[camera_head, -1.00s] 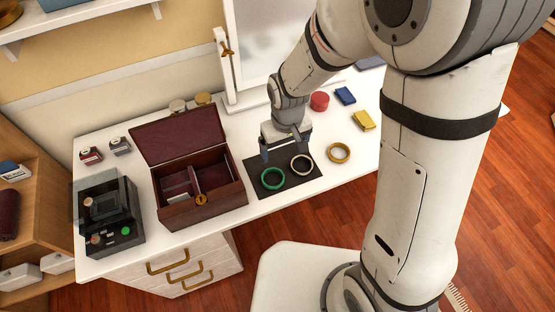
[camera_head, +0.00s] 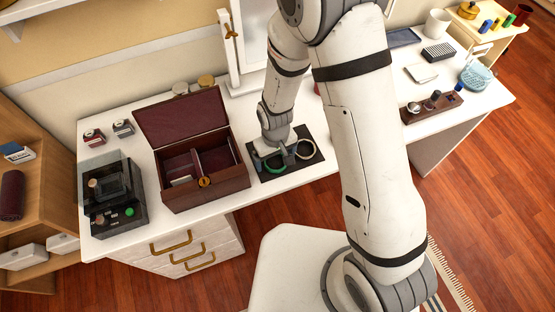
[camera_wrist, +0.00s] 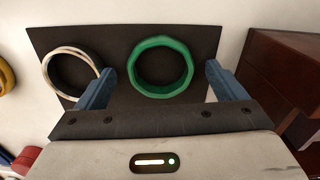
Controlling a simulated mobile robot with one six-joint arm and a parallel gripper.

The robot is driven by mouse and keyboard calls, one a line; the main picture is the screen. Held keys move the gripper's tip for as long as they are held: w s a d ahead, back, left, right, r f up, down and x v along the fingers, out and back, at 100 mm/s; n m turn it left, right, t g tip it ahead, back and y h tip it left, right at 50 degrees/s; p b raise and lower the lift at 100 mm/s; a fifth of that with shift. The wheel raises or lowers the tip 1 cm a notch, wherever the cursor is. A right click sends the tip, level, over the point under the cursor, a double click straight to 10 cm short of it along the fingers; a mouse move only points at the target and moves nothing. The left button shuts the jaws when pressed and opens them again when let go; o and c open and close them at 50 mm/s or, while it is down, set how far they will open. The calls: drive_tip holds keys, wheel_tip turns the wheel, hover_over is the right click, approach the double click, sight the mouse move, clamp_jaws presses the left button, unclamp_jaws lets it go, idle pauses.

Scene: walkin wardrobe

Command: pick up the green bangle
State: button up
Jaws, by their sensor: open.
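The green bangle (camera_wrist: 160,92) lies flat on a black mat (camera_wrist: 112,38) on the white tabletop. In the head view the green bangle (camera_head: 268,173) is partly covered by my gripper (camera_head: 276,162). In the wrist view my gripper (camera_wrist: 158,72) is open and empty, its two blue fingers on either side of the green bangle, which appears between and slightly beyond their tips. Whether the fingers touch the mat I cannot tell. A cream bangle (camera_wrist: 48,82) lies on the same mat, just left of the left finger, which overlaps its edge in the picture.
An open dark-red jewellery box (camera_head: 215,190) stands left of the mat, close to my right-hand finger in the wrist view (camera_wrist: 285,70). A black device (camera_head: 112,205) stands farther left. A mirror stands behind.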

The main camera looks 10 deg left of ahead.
drive_tip(key=shift+f, duration=0.15)
drive_tip(key=shift+c, duration=0.4)
drive_tip(key=c, duration=1)
